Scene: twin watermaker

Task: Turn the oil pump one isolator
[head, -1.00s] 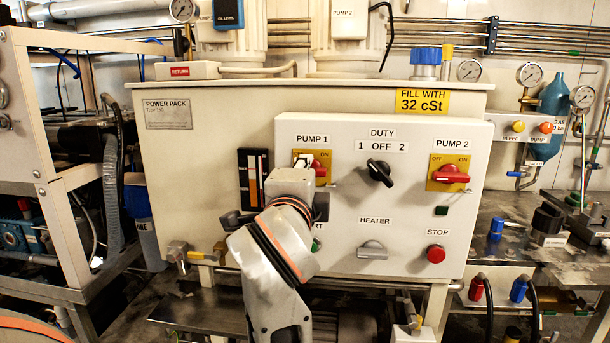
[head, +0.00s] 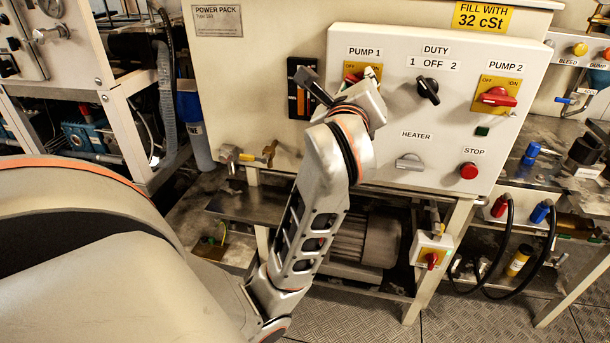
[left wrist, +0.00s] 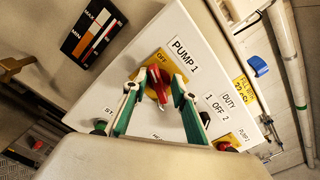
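The pump 1 isolator is a red rotary handle (left wrist: 159,90) on a yellow plate (left wrist: 178,65) under the PUMP 1 label. In the left wrist view it stands between the two fingers of my left gripper (left wrist: 155,92), with a gap visible beside it. The fingers are apart; I cannot tell whether either touches it. The handle lies slanted relative to the label. In the head view my left gripper (head: 358,84) is rolled in front of the isolator and hides most of it; part of its yellow plate (head: 350,69) shows. My right gripper is in neither view.
The white panel (head: 440,130) also carries a black duty knob (head: 428,91), the red pump 2 isolator (head: 497,97), a grey heater knob (head: 409,162) and a red stop button (head: 469,171). A level gauge (head: 302,88) is left of the panel.

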